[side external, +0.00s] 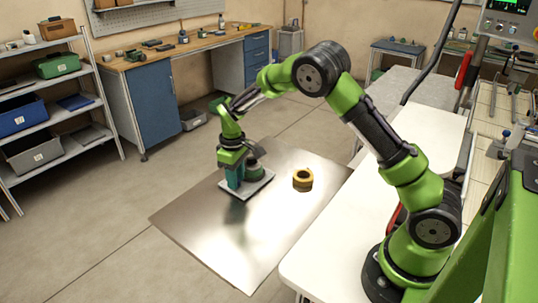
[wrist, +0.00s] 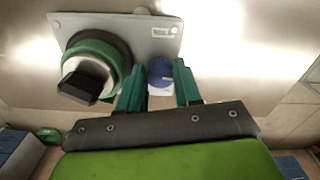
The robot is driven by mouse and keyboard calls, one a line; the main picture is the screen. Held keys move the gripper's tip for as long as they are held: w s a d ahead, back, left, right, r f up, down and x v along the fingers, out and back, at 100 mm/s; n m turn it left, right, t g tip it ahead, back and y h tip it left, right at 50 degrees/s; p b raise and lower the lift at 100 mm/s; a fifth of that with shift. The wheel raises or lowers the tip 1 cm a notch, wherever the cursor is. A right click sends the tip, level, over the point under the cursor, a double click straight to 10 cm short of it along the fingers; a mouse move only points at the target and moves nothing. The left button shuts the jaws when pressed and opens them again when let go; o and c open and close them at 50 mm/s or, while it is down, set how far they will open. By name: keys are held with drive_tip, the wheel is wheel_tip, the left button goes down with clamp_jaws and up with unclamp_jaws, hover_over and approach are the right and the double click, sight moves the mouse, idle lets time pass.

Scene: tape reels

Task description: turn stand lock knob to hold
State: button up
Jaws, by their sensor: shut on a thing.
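The stand is a light grey plate (wrist: 95,22) lying on the metal sheet; its edge also shows in the side view (side external: 262,186). A green-rimmed reel (wrist: 112,50) with a black block on top sits on its left part in the wrist view; it also shows in the side view (side external: 256,172). A round blue knob (wrist: 160,70) is on the plate beside the reel. My gripper (wrist: 160,75) has its teal fingers on either side of the knob, shut on it. In the side view my gripper (side external: 235,184) points down and hides the knob.
A yellow reel (side external: 302,180) stands apart on the metal sheet (side external: 215,245), right of the stand. The sheet is otherwise clear. A white table (side external: 325,255) is to the right. Shelves with bins (side external: 55,120) and a workbench (side external: 150,110) stand farther back.

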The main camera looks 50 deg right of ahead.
drive_tip(key=shift+m, duration=0.3)
drive_tip(key=m, duration=0.3)
drive_tip(key=shift+a+m, duration=0.1)
drive_tip(key=shift+m, duration=0.3)
drive_tip(key=m, duration=0.4)
drive_tip(key=shift+a, duration=0.1)
drive_tip(key=m, duration=0.9)
drive_tip(key=shift+w+a, duration=0.1)
drive_tip(key=shift+m, duration=0.3)
drive_tip(key=o, duration=0.8)
drive_tip(key=shift+c, duration=0.2)
